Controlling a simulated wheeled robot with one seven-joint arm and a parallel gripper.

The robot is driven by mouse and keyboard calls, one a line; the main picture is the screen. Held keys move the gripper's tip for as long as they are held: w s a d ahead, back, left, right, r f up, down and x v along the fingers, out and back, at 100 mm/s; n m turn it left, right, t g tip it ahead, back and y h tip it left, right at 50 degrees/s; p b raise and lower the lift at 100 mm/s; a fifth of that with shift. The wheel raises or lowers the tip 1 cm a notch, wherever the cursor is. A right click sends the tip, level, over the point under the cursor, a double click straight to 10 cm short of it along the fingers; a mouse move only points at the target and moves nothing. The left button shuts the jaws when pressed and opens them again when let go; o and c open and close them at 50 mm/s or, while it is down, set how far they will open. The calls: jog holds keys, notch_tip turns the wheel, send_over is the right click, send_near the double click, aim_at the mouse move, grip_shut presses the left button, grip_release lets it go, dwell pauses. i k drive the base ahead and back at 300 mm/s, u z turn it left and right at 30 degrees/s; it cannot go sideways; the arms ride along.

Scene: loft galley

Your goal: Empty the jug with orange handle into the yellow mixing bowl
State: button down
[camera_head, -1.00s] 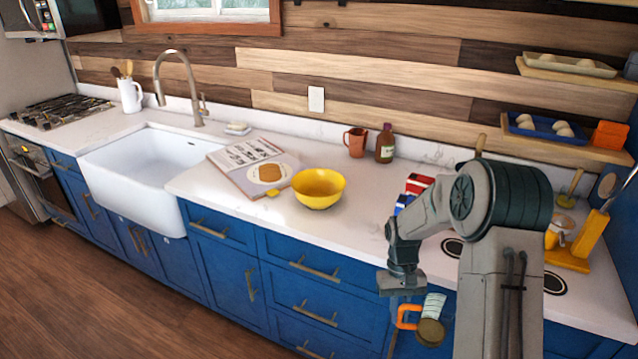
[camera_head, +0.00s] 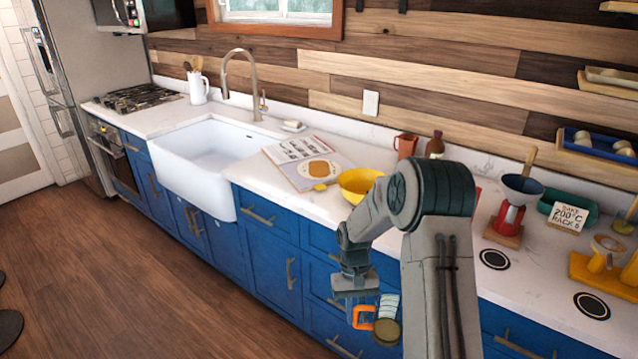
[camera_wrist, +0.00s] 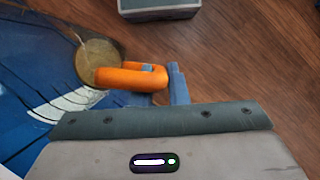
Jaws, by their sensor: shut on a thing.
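The jug (camera_head: 388,331) has an orange handle (camera_head: 362,317), a pale ridged part and a round olive-brown face. My gripper (camera_head: 355,302) is shut on the handle and holds the jug in front of the blue drawers, below the counter top. In the wrist view the jug's round face (camera_wrist: 97,63) and orange handle (camera_wrist: 132,77) show beside a finger. I cannot tell how full the jug is. The yellow mixing bowl (camera_head: 357,182) stands on the counter, above and behind the jug in the picture.
An open book (camera_head: 307,165) lies left of the bowl, beside the white sink (camera_head: 205,165). A terracotta mug (camera_head: 405,145) and brown bottle (camera_head: 435,146) stand behind it. A red stand with a funnel (camera_head: 512,205) is to the right.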

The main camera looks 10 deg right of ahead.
aim_at(354, 183)
jog(key=u, duration=1.6)
jog(key=i, duration=1.3)
jog(key=z, duration=2.85)
jog(key=i, duration=0.15)
jog(key=z, duration=0.15)
